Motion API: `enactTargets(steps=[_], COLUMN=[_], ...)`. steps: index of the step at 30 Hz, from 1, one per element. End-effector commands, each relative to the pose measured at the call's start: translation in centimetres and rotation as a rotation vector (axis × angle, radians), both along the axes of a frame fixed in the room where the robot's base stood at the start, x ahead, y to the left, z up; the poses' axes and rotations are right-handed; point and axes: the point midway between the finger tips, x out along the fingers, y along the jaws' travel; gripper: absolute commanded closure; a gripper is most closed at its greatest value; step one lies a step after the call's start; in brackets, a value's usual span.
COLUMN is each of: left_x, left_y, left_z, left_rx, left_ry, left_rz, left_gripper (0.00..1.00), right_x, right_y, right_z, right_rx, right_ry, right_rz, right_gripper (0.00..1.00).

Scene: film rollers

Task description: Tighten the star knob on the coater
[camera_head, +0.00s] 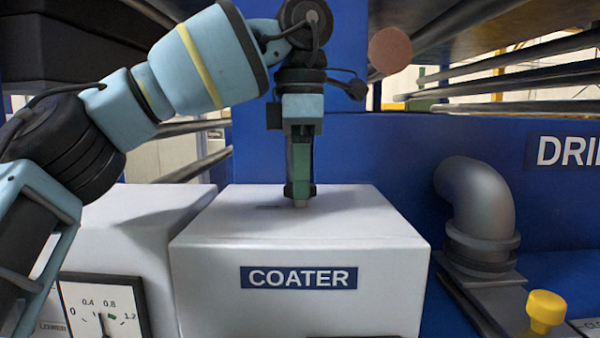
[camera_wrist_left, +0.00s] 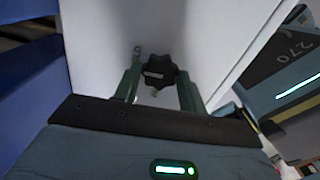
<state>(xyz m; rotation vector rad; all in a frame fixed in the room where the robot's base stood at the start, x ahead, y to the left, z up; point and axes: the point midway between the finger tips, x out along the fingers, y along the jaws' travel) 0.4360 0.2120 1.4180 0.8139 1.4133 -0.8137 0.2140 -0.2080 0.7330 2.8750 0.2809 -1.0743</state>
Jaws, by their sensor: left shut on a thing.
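The white coater box (camera_head: 300,225) carries a blue COATER label (camera_head: 299,277) on its front. My left gripper (camera_head: 300,190) points straight down at the top of the coater, near its middle. In the left wrist view, the black star knob (camera_wrist_left: 159,72) sits between the two green fingers of my left gripper (camera_wrist_left: 160,92), against the white surface. The gripper is shut on the knob. In the head view the fingers hide the knob. My right gripper is not in view.
A dial gauge (camera_head: 104,312) is on the white housing at the left. A grey pipe elbow (camera_head: 475,200) and a yellow knob (camera_head: 545,308) stand right of the coater. A blue wall (camera_head: 390,150) is close behind. Long rollers (camera_head: 500,88) run at the upper right.

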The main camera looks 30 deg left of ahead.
Motion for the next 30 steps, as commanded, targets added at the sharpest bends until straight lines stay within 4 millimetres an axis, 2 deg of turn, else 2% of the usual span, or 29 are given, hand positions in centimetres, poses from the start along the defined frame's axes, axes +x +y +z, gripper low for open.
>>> enactTargets(steps=[16, 17, 21, 30], left_x=[-0.01, -0.01, -0.01, 0.00], left_y=[0.00, 0.00, 0.00, 0.00], left_z=[0.05, 0.05, 0.04, 0.07], left_rx=[0.000, 0.000, 0.000, 0.000], left_ry=[-0.001, -0.001, -0.001, 0.000], left_rz=[-0.024, -0.024, -0.024, -0.023], left_gripper=[0.82, 0.57, 0.38, 0.37], right_x=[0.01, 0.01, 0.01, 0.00], right_y=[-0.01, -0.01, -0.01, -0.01], right_z=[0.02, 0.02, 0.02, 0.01], right_rx=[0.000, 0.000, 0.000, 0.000], right_ry=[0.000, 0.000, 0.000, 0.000], right_rz=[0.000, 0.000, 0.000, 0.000], right_gripper=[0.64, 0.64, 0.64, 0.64])
